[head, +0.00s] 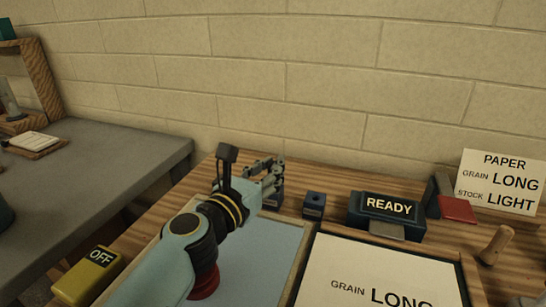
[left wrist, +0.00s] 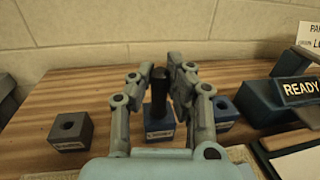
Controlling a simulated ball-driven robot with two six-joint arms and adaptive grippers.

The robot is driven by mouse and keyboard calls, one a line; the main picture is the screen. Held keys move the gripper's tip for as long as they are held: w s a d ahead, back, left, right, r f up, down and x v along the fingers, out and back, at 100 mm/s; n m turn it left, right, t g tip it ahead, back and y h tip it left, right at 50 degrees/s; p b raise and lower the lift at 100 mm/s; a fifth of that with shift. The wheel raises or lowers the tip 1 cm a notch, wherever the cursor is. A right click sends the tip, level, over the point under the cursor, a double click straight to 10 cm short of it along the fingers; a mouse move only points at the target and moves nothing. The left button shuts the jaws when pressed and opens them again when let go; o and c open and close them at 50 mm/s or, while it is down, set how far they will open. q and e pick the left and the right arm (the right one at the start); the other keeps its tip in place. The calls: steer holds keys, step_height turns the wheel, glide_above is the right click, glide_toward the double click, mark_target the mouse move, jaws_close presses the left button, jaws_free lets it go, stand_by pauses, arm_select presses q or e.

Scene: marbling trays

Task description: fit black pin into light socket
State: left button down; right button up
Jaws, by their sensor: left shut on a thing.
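My left gripper (head: 268,172) reaches over the back of the bench. In the left wrist view its two fingers (left wrist: 160,78) are shut on an upright black pin (left wrist: 158,95). The pin's lower end meets the top of a blue socket block (left wrist: 160,130) in line with it; I cannot tell whether it is inside the hole. A dark grey socket block (left wrist: 72,132) with an open hole stands to the left. Another blue socket block (left wrist: 226,112), also seen in the head view (head: 314,206), stands to the right. The small block labels are unreadable. My right gripper is not in view.
A READY box (head: 388,208) stands right of the blocks. A paper sign (head: 500,180) and a wooden peg (head: 496,244) are further right. Trays (head: 312,240) fill the front; a yellow OFF box (head: 90,276) is at left. The brick wall closes the back.

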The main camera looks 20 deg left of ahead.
arm_select(q)
steer(key=shift+f, duration=0.35)
steer(key=c, duration=1.2)
jaws_free()
steer(key=shift+s, duration=0.1)
